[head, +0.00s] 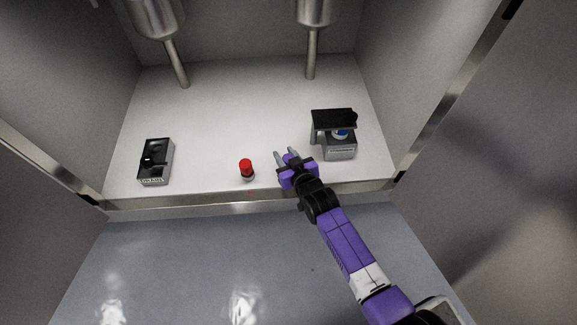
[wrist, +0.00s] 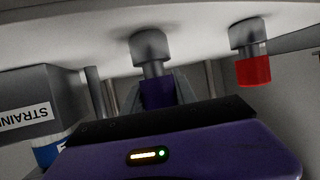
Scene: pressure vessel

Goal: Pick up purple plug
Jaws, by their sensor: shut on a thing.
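The purple plug (wrist: 156,93) has a purple body and a grey metal end (wrist: 150,48). It shows in the middle of the wrist view, which looks upside down. My gripper (head: 286,155) is shut on its purple part, with one finger on each side. The grey end points to the shelf surface; whether it touches or is just clear of it, I cannot tell. In the head view my gripper is low over the front of the shelf, and the plug is hard to make out there.
A red-capped plug (head: 246,164) stands left of my gripper. A black-topped strainer box (head: 340,152) is close on the right, and a dark box (head: 156,163) stands far left. Two metal pipes (head: 312,55) come down at the back. The shelf's middle is clear; walls flank it.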

